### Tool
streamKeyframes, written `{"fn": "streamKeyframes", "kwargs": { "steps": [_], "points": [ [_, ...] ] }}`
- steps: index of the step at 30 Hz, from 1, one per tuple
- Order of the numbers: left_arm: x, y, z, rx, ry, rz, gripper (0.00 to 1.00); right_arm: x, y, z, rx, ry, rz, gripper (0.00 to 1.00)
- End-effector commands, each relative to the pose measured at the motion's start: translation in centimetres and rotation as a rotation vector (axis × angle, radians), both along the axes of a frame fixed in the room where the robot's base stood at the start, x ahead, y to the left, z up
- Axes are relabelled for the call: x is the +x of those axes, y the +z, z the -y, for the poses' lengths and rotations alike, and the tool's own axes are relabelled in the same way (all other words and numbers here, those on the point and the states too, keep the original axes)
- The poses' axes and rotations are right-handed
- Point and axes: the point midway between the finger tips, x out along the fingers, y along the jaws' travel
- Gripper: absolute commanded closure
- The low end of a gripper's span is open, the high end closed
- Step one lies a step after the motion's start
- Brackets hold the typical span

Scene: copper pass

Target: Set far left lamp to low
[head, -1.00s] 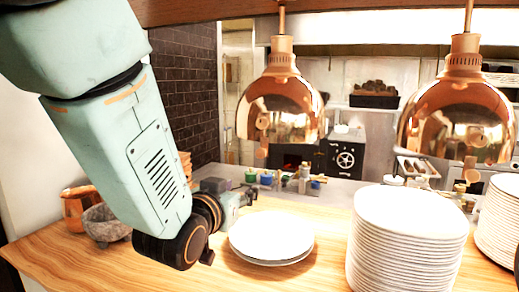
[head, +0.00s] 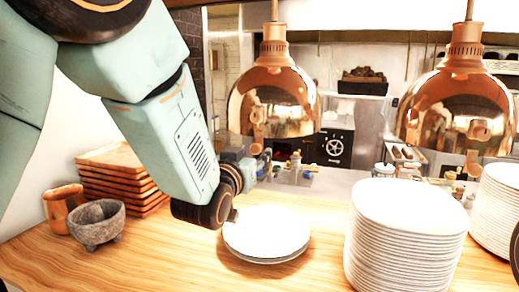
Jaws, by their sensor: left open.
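Two copper dome lamps hang over the counter. The left one in the picture (head: 272,102) is the leftmost lamp I can see; a small copper knob (head: 257,116) shows at its front left. The other lamp (head: 456,110) hangs to the right. My left arm comes in from the upper left, and my left gripper (head: 262,166) is open, below the left lamp's rim and apart from it. My wrist hides part of the gripper. My right gripper is not in view.
A low stack of white plates (head: 266,236) lies under my left wrist. A tall plate stack (head: 407,235) stands right, another (head: 500,215) beyond it.

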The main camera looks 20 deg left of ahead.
Motion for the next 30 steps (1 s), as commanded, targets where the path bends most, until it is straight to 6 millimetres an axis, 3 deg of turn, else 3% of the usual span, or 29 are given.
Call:
{"fn": "streamKeyframes", "kwargs": {
  "steps": [6,14,30],
  "points": [
    [1.6,0.0,0.0,0.000,-0.001,-0.001,0.53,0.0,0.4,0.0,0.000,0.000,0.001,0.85],
    [1.8,0.0,-0.2,0.000,-0.002,0.000,0.53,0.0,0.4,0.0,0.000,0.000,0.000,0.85],
    [1.8,0.0,-0.2,-0.001,0.000,0.000,0.98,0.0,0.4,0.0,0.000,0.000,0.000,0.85]
  ]
}}
